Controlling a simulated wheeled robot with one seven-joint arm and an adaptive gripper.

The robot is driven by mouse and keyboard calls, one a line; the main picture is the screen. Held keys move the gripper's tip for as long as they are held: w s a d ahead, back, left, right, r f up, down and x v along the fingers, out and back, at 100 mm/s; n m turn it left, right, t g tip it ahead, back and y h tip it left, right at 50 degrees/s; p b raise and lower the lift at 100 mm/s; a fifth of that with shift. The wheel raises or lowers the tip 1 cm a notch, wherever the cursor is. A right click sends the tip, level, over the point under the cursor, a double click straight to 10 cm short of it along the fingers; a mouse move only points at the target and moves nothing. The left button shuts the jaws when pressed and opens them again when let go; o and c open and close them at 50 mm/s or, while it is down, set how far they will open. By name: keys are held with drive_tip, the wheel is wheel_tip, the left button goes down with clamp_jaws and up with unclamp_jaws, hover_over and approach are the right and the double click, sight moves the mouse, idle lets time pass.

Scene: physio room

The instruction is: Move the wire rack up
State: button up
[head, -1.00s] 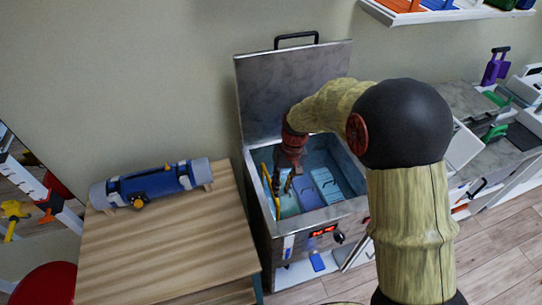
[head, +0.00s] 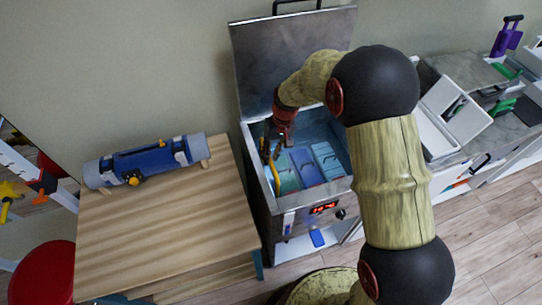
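A metal tank (head: 268,205) with its lid (head: 290,58) raised holds several blue and teal packs (head: 308,168) in its basin. A yellow bar (head: 273,178), which looks like the wire rack's handle, shows at the basin's left side. The rest of the rack is hard to make out among the packs. My gripper (head: 269,150), dark with a red wrist, reaches down into the tank's left part, at the top of the yellow bar. Its fingers are small and dark here, so I cannot tell whether they are shut on the bar.
A wooden table (head: 170,232) stands left of the tank, with a blue and grey roll (head: 150,160) on it. A counter with an open white box (head: 450,115) is on the right. A red round seat (head: 45,270) is at the lower left. Floor is clear at the lower right.

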drive_tip(key=shift+c, duration=0.9)
clamp_jaws()
